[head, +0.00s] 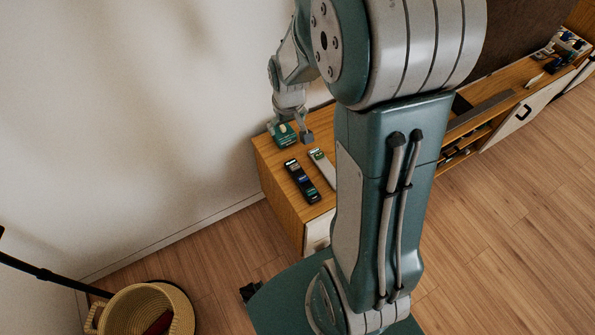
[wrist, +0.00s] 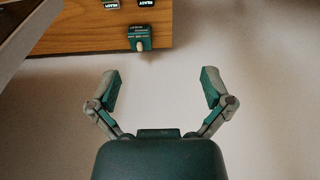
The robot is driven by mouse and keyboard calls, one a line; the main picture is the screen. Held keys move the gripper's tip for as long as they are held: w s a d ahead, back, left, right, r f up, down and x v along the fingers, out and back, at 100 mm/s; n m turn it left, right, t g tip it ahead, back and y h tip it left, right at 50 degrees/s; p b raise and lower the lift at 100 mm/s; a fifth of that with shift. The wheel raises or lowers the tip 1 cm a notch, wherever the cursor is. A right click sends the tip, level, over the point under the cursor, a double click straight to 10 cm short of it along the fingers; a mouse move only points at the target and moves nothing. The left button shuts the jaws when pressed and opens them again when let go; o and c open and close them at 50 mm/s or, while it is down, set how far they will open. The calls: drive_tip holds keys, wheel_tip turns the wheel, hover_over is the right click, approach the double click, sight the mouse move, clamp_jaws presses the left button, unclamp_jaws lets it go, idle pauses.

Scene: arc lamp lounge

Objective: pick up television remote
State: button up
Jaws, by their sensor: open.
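A dark, long device with small coloured labels (head: 302,181) lies on the wooden cabinet in the head view and looks like a remote. A paler long device with a green end (head: 322,167) lies beside it, partly hidden by my arm. I cannot tell for certain which is the television remote. In the wrist view only two ends marked "READY" show at the top edge, one pale (wrist: 109,4) and one dark (wrist: 146,4). My gripper (wrist: 160,88) is open and empty, its fingers wide apart. In the head view it is over the cabinet's wall-side end, beyond both devices.
The white wall is close by. A woven basket (head: 135,315) stands on the floor. More items lie along the cabinet's far right.

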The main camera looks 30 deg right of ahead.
drive_tip(key=w+d+f+g, duration=0.15)
drive_tip(key=d+f, duration=0.25)
drive_tip(key=f, duration=1)
hover_over(302, 177)
drive_tip(key=shift+g, duration=0.35)
drive_tip(key=f, duration=1.2)
drive_tip(key=shift+s+f, duration=0.1)
drive_tip(key=shift+s, duration=0.3)
drive_tip(key=shift+w+f, duration=0.15)
drive_tip(key=shift+f, duration=0.9)
drive_tip(key=shift+w+f, duration=0.2)
drive_tip(key=shift+f, duration=0.8)
drive_tip(key=shift+w+f, duration=0.15)
drive_tip(key=shift+f, duration=0.9)
drive_tip(key=c, duration=1.2)
